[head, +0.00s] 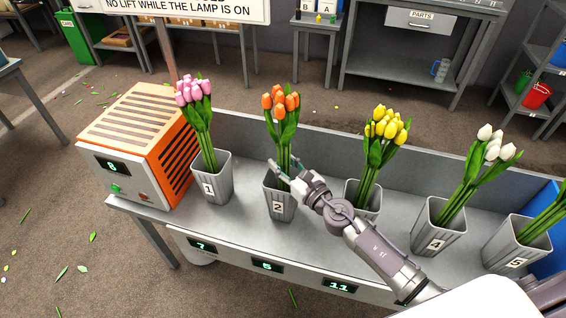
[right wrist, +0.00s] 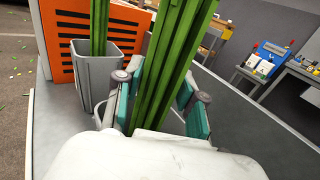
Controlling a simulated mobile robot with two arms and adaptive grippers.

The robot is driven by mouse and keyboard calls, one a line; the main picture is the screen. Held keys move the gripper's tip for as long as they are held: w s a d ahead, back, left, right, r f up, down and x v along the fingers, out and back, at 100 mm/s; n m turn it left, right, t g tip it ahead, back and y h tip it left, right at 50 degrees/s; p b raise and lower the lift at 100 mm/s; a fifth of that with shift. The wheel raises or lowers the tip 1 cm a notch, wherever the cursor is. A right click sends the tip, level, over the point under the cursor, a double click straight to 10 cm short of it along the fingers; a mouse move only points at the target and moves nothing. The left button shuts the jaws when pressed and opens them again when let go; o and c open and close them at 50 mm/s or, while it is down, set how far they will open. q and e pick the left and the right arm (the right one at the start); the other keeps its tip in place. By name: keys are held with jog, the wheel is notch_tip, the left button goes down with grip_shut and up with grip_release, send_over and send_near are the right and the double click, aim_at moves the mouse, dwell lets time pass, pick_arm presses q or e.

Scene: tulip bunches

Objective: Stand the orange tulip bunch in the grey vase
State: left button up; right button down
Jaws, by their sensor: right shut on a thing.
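The orange tulip bunch (head: 281,104) is upright, its green stems running down to the mouth of the grey vase (head: 279,208) marked 2. My right gripper (head: 279,173) is shut on the stems just above the vase's rim. In the right wrist view, the stems (right wrist: 165,70) stand between the teal-padded fingers (right wrist: 160,97). The gripper hides part of the rim, and the stem ends are out of sight, so I cannot tell how deep they reach. My left gripper is not in view.
Grey vase 1 (head: 212,186) with pink tulips (head: 193,91) stands left, beside an orange box (head: 146,140). Vases with yellow tulips (head: 385,124) and white tulips (head: 495,145) stand right. Vase 5 (head: 514,246) is at the far right. A raised board (head: 330,143) backs the bench.

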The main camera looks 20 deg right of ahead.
jog(key=shift+f, duration=0.3)
jog(key=c, duration=0.6)
grip_release()
jog(key=shift+r, duration=0.1)
jog(key=shift+o, duration=0.3)
jog(key=o, duration=0.5)
jog(key=shift+o, duration=0.2)
jog(key=shift+s, duration=0.1)
jog(key=shift+s, duration=0.2)
jog(key=v, duration=1.1)
jog(key=shift+s+d, duration=0.15)
jog(key=shift+s, duration=0.1)
